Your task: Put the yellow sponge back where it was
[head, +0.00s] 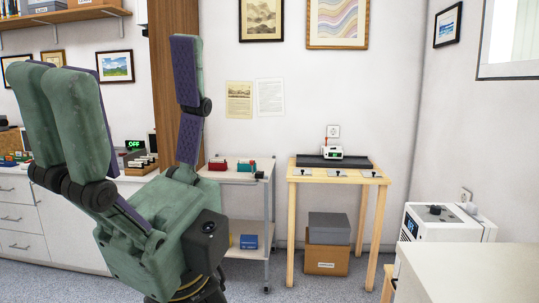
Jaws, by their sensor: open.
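My gripper (128,75) fills the left foreground of the head view, large and close to the camera. Its green fingers with purple pads point upward and stand wide apart, with nothing between them. I cannot make out the yellow sponge anywhere. A small yellowish patch shows at the left of the cart's lower shelf, mostly behind my gripper, too little to identify. My gripper also hides part of the white drawer cabinet (22,218) and the cart's left side.
A grey cart (233,177) holds red and teal items above and a blue box (249,241) below. A wooden table (330,178) carries a dark tray (308,161) and a small white device (332,153); boxes (327,258) stand underneath. A white counter (475,270) and appliance (432,224) occupy the right.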

